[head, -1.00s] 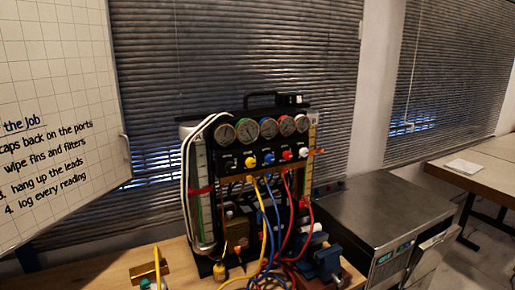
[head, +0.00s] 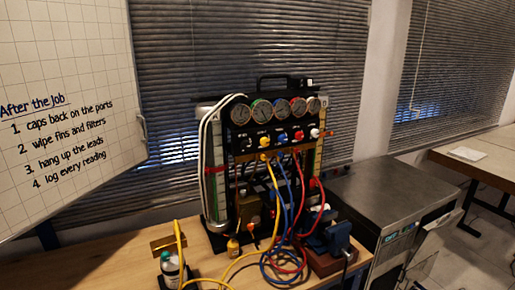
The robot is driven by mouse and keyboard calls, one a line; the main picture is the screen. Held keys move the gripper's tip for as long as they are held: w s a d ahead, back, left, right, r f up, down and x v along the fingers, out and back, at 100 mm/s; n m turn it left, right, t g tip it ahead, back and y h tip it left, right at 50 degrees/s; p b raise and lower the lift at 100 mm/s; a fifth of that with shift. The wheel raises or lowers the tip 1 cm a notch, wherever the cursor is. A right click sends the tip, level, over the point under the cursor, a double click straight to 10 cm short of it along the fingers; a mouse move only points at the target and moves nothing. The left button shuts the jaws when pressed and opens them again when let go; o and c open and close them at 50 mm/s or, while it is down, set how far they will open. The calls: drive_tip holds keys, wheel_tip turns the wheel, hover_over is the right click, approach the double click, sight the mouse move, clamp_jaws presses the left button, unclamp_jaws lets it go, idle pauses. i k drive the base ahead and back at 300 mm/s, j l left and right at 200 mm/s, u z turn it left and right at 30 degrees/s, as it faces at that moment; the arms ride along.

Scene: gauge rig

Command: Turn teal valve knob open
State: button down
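A small teal top (head: 165,255) shows on a bottle-like canister (head: 171,270) at the bottom left of the head view, on the wooden bench. It may be the teal valve knob, but it is too small to tell its turned position. A yellow hose (head: 178,240) rises beside it, next to a brass-coloured bracket (head: 168,243). The gauge rig (head: 270,125) carries a row of round gauges over black, yellow, blue, red and white knobs; I see no teal one among them. My gripper is not in view.
Yellow, blue and red hoses (head: 283,262) hang from the rig and coil on the bench (head: 100,270). A blue vise (head: 338,236) stands at right, near a grey metal cabinet (head: 390,200). A whiteboard (head: 60,60) is at left. The bench's left part is mostly clear.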

sight(166, 255)
drive_tip(key=u, duration=1.25)
